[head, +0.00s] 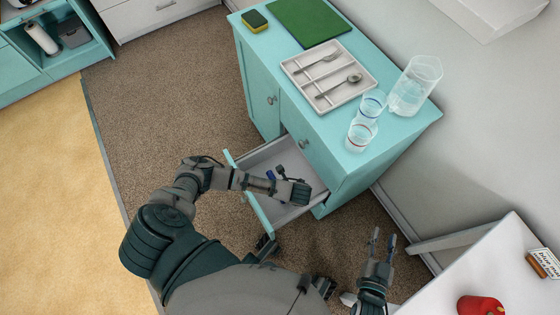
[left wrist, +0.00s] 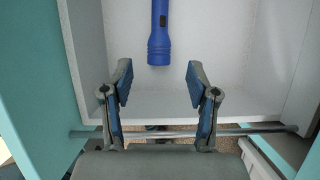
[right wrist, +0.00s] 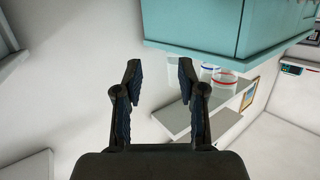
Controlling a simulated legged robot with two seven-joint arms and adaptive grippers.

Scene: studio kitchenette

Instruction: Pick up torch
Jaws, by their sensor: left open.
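A blue torch (left wrist: 159,35) lies in an open drawer (left wrist: 235,105). In the left wrist view its end reaches down to just above the line between my fingertips, and its upper part is cut off by the picture edge. My left gripper (left wrist: 157,78) is open and empty, with a finger on either side of the torch's line, apart from it. In the head view my left arm reaches over the drawer (head: 262,160) and hides part of its inside. My right gripper (head: 378,246) is open and empty, right of the drawer; it also shows in the right wrist view (right wrist: 157,75).
The drawer belongs to a teal cabinet (head: 375,170). On its top are a cutlery tray (head: 296,72), a green board (head: 308,22), a sponge (head: 255,19), two glasses and a clear jug (head: 415,85). A white table (head: 520,260) with a red object (head: 481,305) stands at lower right.

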